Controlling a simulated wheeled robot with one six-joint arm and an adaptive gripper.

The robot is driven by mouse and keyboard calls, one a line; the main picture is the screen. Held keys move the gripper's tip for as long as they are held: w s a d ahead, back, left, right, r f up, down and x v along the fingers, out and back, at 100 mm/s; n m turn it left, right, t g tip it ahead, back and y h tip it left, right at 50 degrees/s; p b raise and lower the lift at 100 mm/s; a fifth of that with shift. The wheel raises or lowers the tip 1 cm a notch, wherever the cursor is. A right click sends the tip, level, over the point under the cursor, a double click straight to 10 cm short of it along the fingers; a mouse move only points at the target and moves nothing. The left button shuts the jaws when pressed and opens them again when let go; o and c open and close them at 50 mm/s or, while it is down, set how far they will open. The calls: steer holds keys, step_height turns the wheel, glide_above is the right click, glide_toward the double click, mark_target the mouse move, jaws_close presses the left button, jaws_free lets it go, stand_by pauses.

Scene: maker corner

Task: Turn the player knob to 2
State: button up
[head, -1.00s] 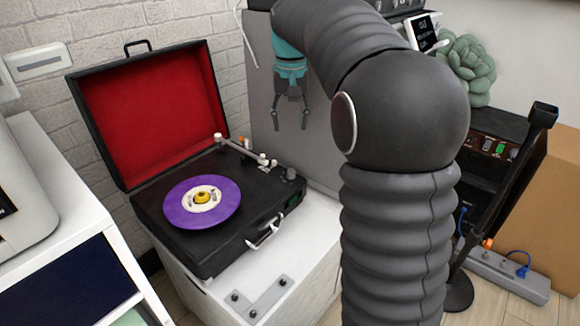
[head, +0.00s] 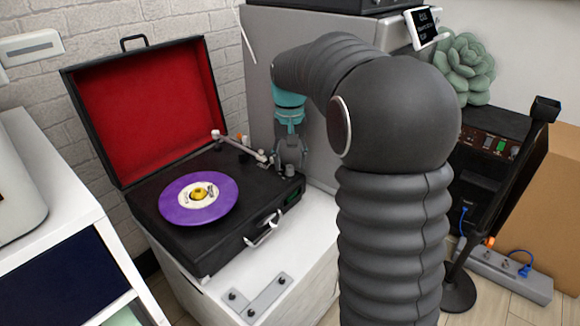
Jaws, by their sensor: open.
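The record player (head: 215,235) is a black suitcase type with its red-lined lid open. A purple record (head: 226,203) lies on its platter. The small player knob (head: 289,171) sits at the right rear corner of the deck, just right of the tonearm's end, and is mostly hidden by my gripper. My gripper (head: 290,166) points down over that corner, with its open fingers at the knob. I cannot tell whether the fingers touch it. The knob's markings are too small to read.
The tonearm (head: 238,145) runs close to the left of my gripper. A grey cabinet (head: 262,70) stands right behind it. A silver latch (head: 265,228) is on the player's front. The white stand top (head: 312,222) is clear to the right of the player.

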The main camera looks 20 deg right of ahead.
steer(key=shift+f, duration=0.7)
jaws_close()
steer(key=shift+m, duration=0.3)
